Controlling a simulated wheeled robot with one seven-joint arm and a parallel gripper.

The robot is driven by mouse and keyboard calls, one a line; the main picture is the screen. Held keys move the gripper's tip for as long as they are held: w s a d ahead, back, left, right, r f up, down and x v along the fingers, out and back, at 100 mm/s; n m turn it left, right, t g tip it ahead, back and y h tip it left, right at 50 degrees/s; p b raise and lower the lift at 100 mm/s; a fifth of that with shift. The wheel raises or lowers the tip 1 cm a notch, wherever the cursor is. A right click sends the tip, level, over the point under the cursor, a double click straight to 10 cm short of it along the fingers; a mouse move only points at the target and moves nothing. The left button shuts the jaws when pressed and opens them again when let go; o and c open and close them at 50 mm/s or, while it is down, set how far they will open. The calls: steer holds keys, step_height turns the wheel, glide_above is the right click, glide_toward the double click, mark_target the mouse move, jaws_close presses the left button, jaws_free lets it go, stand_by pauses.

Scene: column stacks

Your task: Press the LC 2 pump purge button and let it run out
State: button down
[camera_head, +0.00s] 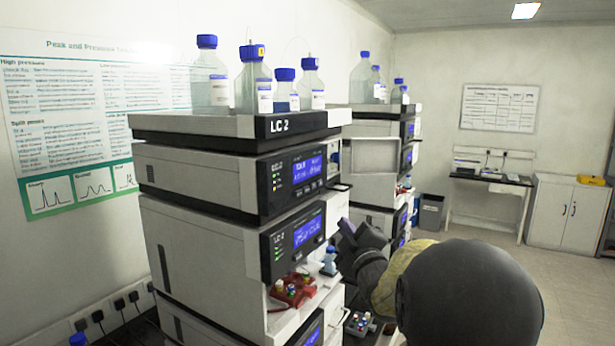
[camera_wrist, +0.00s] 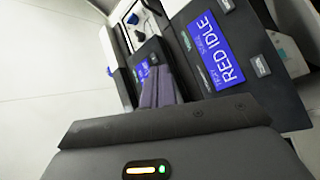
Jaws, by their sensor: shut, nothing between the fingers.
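The LC 2 stack (camera_head: 192,238) stands at the centre left in the head view, with its name on the top tray (camera_head: 290,126). Its upper module has a black panel with a blue screen (camera_head: 307,169) and a row of small buttons below. A module beneath has another blue screen (camera_head: 308,231). I cannot tell which button is the purge button. My gripper (camera_head: 345,227) is shut and empty, in front of the stack's right side, near the lower panel's height. In the wrist view its fingers (camera_wrist: 160,90) lie in front of a dark panel with a blue screen (camera_wrist: 143,70).
Bottles with blue caps (camera_head: 254,80) stand on the top tray. An open drawer with red holders of vials (camera_head: 292,291) juts out below the panels. A second stack (camera_head: 372,127) stands behind. Floor at right is clear.

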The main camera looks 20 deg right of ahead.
mark_target(306, 189)
step_height(306, 189, up, 6)
steer(key=s+d+n+t+y, duration=0.1)
steer(key=n+t, duration=0.1)
steer(key=n, duration=0.1)
steer(key=shift+s+d+r+t+p, duration=0.15)
steer(key=shift+d+t+p, duration=0.15)
steer(key=shift+d+p, duration=0.1)
steer(key=shift+a, duration=0.15)
steer(key=w+a+p, duration=0.1)
steer(key=w+a, duration=0.4)
steer(key=w, duration=0.2)
steer(key=shift+a+p, duration=0.15)
steer(key=shift+p, duration=0.15)
steer(key=shift+w+a+b, duration=0.2)
steer(key=shift+w+b, duration=0.05)
steer(key=shift+b, duration=0.3)
stand_by(1.1)
